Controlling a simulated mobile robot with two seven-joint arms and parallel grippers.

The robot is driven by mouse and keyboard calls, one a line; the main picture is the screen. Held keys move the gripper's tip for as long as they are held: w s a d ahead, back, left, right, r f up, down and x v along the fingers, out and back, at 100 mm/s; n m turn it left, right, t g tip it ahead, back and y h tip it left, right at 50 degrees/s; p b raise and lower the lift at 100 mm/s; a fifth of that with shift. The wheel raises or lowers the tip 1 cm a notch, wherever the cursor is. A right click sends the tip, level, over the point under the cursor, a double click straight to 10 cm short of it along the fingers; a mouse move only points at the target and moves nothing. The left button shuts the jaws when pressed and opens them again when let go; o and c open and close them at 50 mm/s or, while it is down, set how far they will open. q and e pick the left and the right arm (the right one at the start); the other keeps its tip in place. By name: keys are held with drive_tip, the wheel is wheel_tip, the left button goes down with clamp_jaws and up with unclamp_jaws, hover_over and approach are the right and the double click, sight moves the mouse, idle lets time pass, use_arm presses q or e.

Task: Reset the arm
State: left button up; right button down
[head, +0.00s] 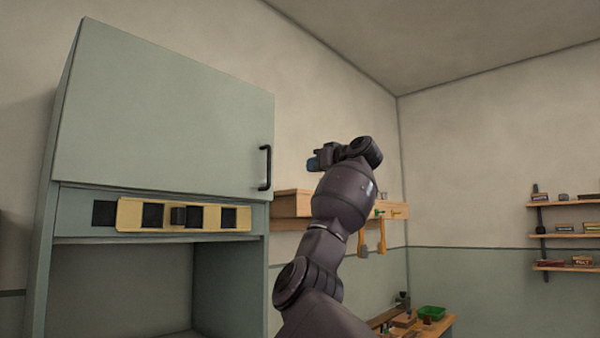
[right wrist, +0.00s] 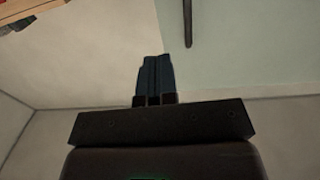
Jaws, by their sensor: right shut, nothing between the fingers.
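My right arm (head: 342,200) rises from the bottom middle of the head view, its wrist bent over to the left at the top. My right gripper (head: 313,163) is at the end of it, small and pointing left, to the right of the cabinet door's handle and apart from it in the picture. In the right wrist view the two dark blue fingers (right wrist: 156,75) lie side by side with no gap and hold nothing. My left gripper is in neither view.
A grey-green cabinet (head: 160,120) with a closed upper door and black handle (head: 265,168) stands left. Below the door is a yellow slotted panel (head: 185,216) over an open bay. A wooden wall shelf (head: 292,204) is behind my arm. A workbench holds a green tray (head: 432,313).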

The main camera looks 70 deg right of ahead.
drive_tip(key=shift+s+a, duration=0.1)
drive_tip(key=shift+s, duration=0.8)
